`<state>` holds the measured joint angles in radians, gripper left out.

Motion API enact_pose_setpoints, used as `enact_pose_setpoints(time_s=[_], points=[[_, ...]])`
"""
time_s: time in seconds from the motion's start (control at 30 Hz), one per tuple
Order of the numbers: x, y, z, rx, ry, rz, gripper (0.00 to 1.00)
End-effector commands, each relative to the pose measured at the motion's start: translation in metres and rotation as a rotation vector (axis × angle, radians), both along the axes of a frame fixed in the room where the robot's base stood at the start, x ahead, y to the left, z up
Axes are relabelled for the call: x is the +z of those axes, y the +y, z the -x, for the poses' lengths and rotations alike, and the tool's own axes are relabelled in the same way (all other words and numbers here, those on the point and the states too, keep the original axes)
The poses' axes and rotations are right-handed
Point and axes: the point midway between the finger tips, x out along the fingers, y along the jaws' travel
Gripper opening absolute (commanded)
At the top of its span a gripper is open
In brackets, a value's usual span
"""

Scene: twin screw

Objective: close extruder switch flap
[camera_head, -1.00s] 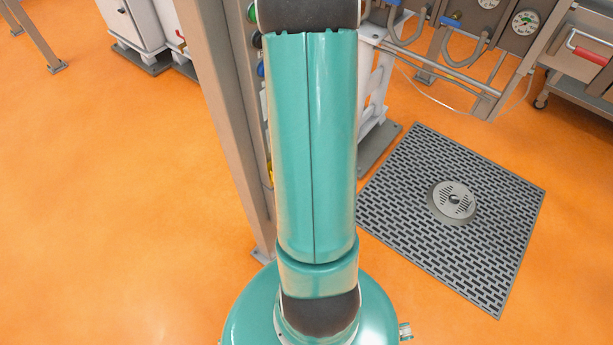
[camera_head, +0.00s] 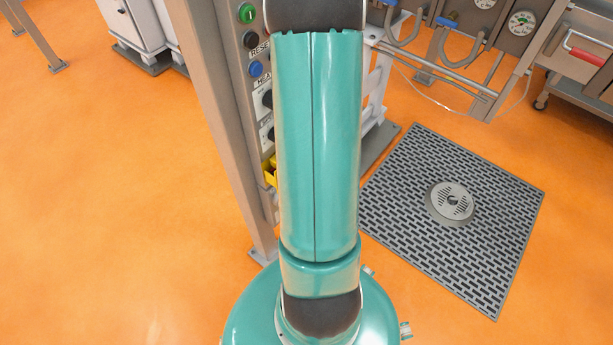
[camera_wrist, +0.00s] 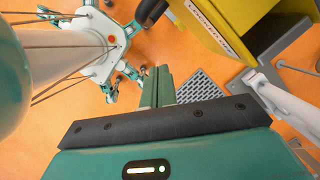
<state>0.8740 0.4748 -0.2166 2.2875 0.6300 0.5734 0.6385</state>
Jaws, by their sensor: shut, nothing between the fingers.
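A yellow box-like part with dark lettering (camera_wrist: 222,28) fills the upper right of the wrist view, close to the camera. I cannot tell whether it is the flap or its housing, nor how far it is open. In the head view a small yellow part (camera_head: 270,172) shows low on the control panel, mostly hidden behind my arm. My gripper (camera_wrist: 158,76) shows in the wrist view with its teal fingers shut and empty. It is to the lower left of the yellow part, with a gap between them in the picture. The head view does not show my gripper.
The control panel (camera_head: 256,97) with a green button (camera_head: 247,13) and a blue one (camera_head: 256,68) stands behind my arm. A grey post (camera_head: 222,110) runs along its left side. A floor grate (camera_head: 410,215) lies to the right. Orange floor is free at left.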

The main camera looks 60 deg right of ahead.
Motion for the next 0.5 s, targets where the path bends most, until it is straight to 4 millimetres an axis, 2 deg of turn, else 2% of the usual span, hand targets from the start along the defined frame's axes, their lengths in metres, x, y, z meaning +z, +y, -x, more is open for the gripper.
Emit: enact_pose_setpoints(time_s=[0.03,0.3,0.5], points=[[0.012,-0.003,-0.001,0.003,-0.005,0.005,0.00],[0.063,-0.011,0.004,0.003,-0.005,0.006,0.00],[0.091,-0.015,0.008,0.003,-0.004,0.003,0.00]])
